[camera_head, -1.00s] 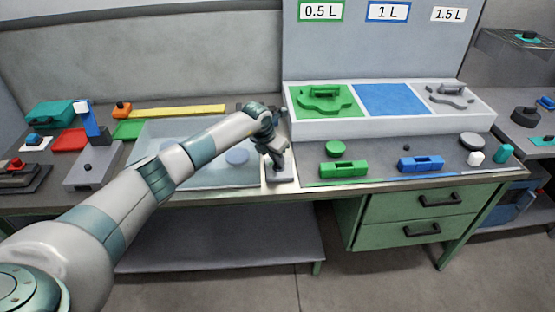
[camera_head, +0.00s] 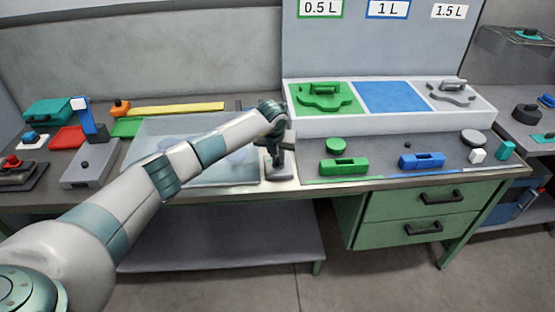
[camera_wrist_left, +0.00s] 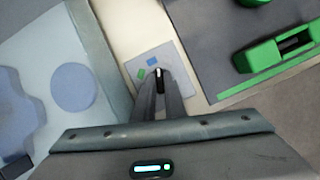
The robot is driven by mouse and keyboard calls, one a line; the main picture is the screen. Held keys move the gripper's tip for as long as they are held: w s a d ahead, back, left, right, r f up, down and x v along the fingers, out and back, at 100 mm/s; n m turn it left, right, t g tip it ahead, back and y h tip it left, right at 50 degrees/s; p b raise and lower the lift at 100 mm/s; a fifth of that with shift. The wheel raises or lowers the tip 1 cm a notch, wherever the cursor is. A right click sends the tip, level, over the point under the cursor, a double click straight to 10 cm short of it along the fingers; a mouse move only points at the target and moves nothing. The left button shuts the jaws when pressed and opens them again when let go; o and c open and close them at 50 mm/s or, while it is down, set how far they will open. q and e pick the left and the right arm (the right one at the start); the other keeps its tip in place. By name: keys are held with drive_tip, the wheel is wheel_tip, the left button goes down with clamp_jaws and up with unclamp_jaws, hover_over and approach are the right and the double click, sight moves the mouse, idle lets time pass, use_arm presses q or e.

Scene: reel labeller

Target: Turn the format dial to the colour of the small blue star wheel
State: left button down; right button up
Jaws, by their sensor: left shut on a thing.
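The format dial (camera_wrist_left: 158,73) is a small dark knob with a white mark, on a grey plate (camera_wrist_left: 137,66) with a green patch (camera_wrist_left: 141,75) and a blue patch (camera_wrist_left: 152,61). The white mark points roughly up the wrist picture, near the blue patch; its exact setting is unclear. My left gripper (camera_wrist_left: 160,82) is shut on the dial; it also shows in the head view (camera_head: 279,158), pointing down at the plate. A pale blue wheel shape (camera_wrist_left: 20,108) shows under the clear cover in the wrist view. My right gripper is out of view.
Behind stands a white rack (camera_head: 397,124): green parts at 0.5 L, a bare blue field (camera_head: 389,97) at 1 L, grey parts at 1.5 L. A green block (camera_head: 343,167) and blue block (camera_head: 421,161) lie right of the gripper. The clear cover (camera_head: 210,178) is left.

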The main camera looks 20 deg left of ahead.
use_arm(q)
drive_tip(key=shift+d+n+y+b, duration=0.1)
drive_tip(key=shift+n+y+b, duration=0.5)
drive_tip(key=shift+n+b, duration=0.75)
drive_tip(key=shift+r+n+p, duration=0.1)
drive_tip(key=shift+n+p, duration=0.2)
drive_tip(key=shift+n, duration=0.05)
drive_tip(key=c, duration=1.8)
unclamp_jaws()
drive_tip(key=shift+g, duration=0.3)
